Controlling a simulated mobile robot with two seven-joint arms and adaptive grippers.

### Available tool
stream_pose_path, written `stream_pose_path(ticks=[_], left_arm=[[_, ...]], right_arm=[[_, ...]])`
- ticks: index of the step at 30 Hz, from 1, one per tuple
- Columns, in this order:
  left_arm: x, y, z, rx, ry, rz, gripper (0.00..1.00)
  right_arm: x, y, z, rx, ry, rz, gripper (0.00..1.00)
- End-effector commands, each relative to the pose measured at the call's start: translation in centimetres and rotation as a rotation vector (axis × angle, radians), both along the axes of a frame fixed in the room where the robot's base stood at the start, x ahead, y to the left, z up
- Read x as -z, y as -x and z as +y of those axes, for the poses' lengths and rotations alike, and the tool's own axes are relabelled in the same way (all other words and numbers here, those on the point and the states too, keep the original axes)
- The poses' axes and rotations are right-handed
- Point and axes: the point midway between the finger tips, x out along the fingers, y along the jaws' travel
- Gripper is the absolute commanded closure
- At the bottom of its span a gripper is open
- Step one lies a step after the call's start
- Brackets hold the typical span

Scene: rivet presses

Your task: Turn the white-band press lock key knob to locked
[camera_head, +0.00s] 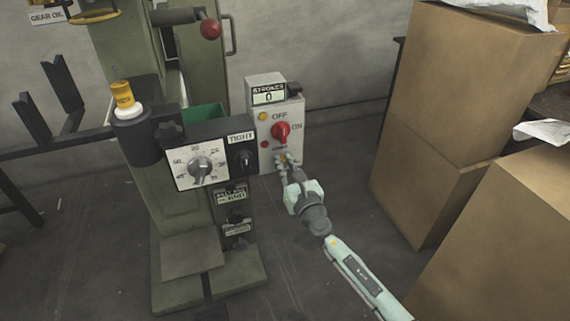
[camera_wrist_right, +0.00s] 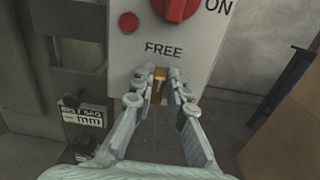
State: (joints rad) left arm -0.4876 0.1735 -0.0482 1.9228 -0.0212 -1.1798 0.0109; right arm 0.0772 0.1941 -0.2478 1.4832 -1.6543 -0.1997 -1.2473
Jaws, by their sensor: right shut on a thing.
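The green press (camera_head: 150,160) stands at the left of the head view, with a grey control box (camera_head: 284,112) on its right side. The lock key knob (camera_wrist_right: 157,89) is a small brass piece low on the box face, under the word FREE, in the right wrist view. My right gripper (camera_head: 285,161) reaches the lower part of the box, and its fingers (camera_wrist_right: 163,78) are shut on the knob, one on each side. The knob is mostly hidden by the fingers in the head view. My left gripper is out of view.
A red switch (camera_head: 281,132) with OFF and ON marks sits just above the gripper, below a counter reading 0 (camera_head: 268,96). A dial panel (camera_head: 200,165) juts out to the left. Cardboard boxes (camera_head: 470,100) stand at the right. The floor between is clear.

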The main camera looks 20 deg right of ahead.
Motion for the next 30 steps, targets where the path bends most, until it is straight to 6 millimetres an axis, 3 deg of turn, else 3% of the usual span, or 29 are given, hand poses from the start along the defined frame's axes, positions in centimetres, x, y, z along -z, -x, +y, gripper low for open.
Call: stream_pose_path(ticks=[8,30], left_arm=[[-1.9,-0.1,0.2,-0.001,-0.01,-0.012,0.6],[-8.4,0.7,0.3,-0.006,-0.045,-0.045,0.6]], right_arm=[[0.2,0.0,-0.2,-0.001,-0.15,0.004,1.0],[0.7,0.0,-1.2,0.001,-0.844,0.028,1.0]])
